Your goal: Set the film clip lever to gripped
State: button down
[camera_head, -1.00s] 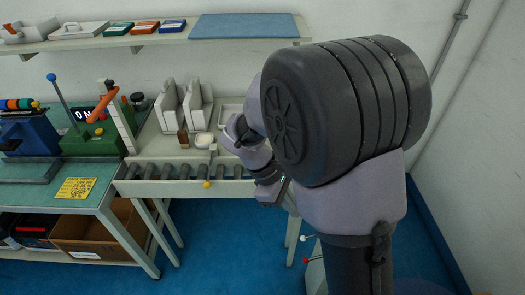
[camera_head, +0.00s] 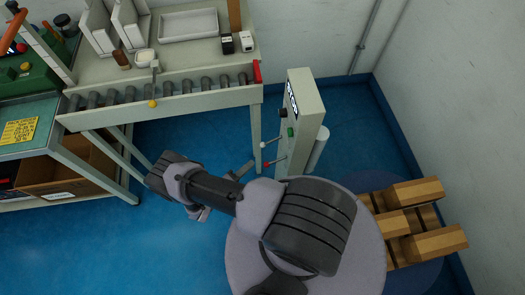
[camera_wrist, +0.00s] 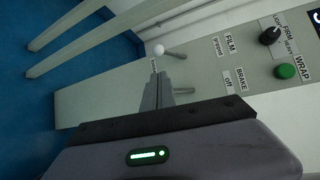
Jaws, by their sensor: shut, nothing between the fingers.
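The film clip lever with a white knob (camera_head: 263,145) sticks out from the left face of an off-white cabinet (camera_head: 304,100). My gripper (camera_head: 248,167) is left of the cabinet, close to the levers. Its fingers (camera_wrist: 156,85) are shut and empty, apart from the white knob.
The cabinet also has a black dial (camera_wrist: 271,35) and a green button (camera_wrist: 286,71). A roller conveyor table (camera_head: 190,98) stands behind, its leg close to the levers. Wooden blocks (camera_head: 420,220) lie right of my base.

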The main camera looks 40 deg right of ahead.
aim_at(269, 142)
jog(key=b+x, duration=0.1)
jog(key=x, duration=0.9)
jog(key=shift+w, duration=0.1)
